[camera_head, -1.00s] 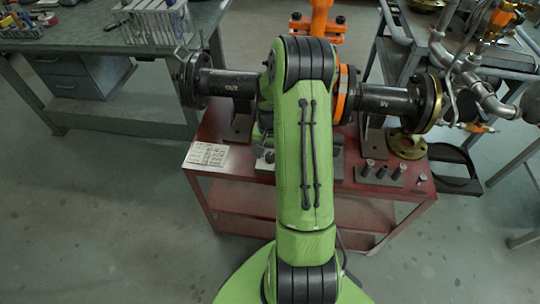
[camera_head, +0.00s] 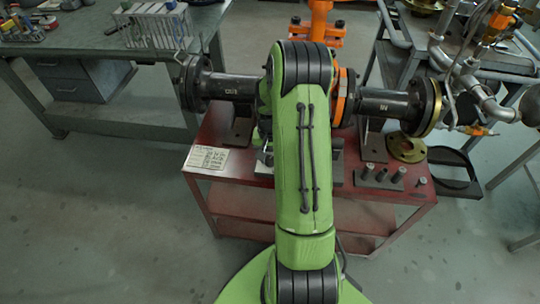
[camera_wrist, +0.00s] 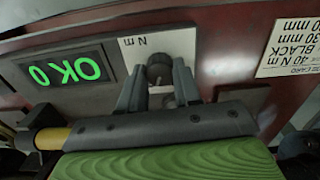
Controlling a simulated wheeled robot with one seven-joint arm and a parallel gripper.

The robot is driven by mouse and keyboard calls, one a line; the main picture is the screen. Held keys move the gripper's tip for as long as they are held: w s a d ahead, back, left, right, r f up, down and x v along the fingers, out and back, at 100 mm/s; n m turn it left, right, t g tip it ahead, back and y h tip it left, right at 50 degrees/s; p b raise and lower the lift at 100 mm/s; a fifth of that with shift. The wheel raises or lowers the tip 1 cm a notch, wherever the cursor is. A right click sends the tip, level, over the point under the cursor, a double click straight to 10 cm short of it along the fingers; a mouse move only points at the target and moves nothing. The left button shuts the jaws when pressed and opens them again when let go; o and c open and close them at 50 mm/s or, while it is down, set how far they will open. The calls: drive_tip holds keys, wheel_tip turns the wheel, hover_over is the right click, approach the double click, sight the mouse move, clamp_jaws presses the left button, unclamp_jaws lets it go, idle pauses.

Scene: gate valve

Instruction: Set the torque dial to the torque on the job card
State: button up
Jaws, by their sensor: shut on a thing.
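The torque dial (camera_wrist: 159,68) is a dark round knob on a pale plate marked "N m" in the wrist view. My gripper (camera_wrist: 158,84) is shut on the dial, with one grey finger on each side. A display (camera_wrist: 66,72) beside it shows green "OK" and "0", upside down in this view. The job card (camera_wrist: 291,45) is at the right and partly cut off; "40 N m", "BLACK" and "30 mm" can be read upside down. In the head view the card (camera_head: 206,160) lies on the red bench's left end. My arm hides the dial and gripper there.
A black pipe (camera_head: 232,85) with flanges and supports stands along the red bench (camera_head: 330,212), behind my arm. Several small metal parts (camera_head: 383,174) stand on the bench's right side. A grey workbench (camera_head: 95,38) is at the left.

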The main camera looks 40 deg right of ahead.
sight(270, 158)
drive_tip(key=n, duration=0.4)
drive_tip(key=shift+n+p, duration=0.4)
drive_tip(key=shift+n, duration=1.6)
drive_tip(key=o, duration=1)
drive_tip(key=shift+o, duration=0.2)
drive_tip(key=shift+r, duration=0.15)
wheel_tip(270, 158, up, 16)
drive_tip(key=p, duration=0.5)
drive_tip(key=shift+f, duration=0.25)
